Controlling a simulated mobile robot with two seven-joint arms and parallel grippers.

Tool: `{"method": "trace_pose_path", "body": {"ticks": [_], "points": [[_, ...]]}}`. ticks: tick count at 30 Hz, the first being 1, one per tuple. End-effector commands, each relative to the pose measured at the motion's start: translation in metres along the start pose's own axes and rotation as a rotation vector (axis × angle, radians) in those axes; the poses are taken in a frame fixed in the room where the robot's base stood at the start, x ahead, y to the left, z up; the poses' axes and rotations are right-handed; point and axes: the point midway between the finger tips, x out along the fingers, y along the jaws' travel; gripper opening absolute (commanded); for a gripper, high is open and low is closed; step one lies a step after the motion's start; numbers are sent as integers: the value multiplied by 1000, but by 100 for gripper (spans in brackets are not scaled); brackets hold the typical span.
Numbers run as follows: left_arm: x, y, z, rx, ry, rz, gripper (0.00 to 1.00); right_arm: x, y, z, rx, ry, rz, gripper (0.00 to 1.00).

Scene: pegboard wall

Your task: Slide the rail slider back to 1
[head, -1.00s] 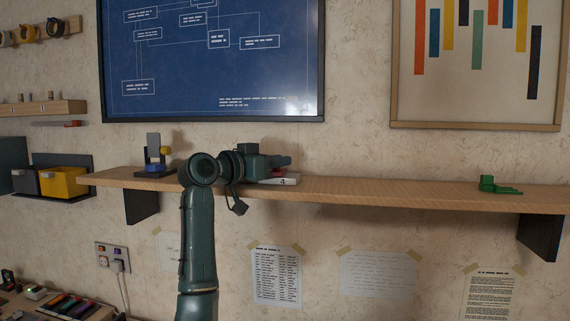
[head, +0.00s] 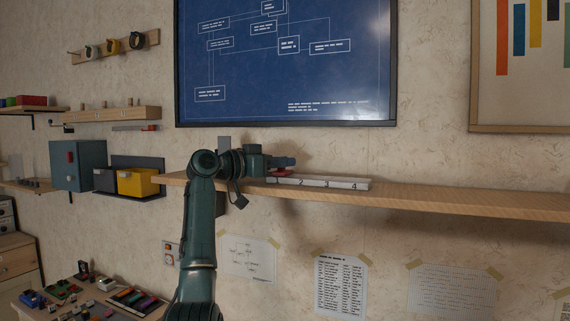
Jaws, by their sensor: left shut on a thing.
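The white rail (head: 335,183) lies along the top of the wooden shelf, and the numbers 2 and 4 can be read on its front. The red slider (head: 280,173) shows as a small red strip at the rail's left part, left of the 2. My left gripper (head: 286,162) reaches over it from the left and is shut on it. The gripper and wrist hide most of the slider and the rail's left end, so the 1 mark cannot be seen. My right gripper is not in view.
The wooden shelf (head: 450,200) is clear to the right of the rail. A dark grey upright piece (head: 224,143) stands behind my wrist. A yellow bin (head: 137,182) and a blue-grey box (head: 79,165) are on the wall at left. A framed blueprint (head: 285,60) hangs above the shelf.

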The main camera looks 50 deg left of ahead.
Motion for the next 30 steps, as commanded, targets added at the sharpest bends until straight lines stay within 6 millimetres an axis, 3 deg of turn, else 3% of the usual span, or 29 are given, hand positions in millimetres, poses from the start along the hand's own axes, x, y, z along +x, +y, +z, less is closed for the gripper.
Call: {"method": "trace_pose_path", "body": {"ticks": [5,6,13,23,30], "points": [[-2,-3,-1,2,0,-11,0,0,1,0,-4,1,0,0],[-2,-3,-1,2,0,-11,19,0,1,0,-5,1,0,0],[-2,-2,-1,1,0,-9,37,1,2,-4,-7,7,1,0],[-8,-2,1,2,1,-8,37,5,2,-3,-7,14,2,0],[-53,-2,4,5,1,-12,37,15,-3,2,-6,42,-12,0]]}}
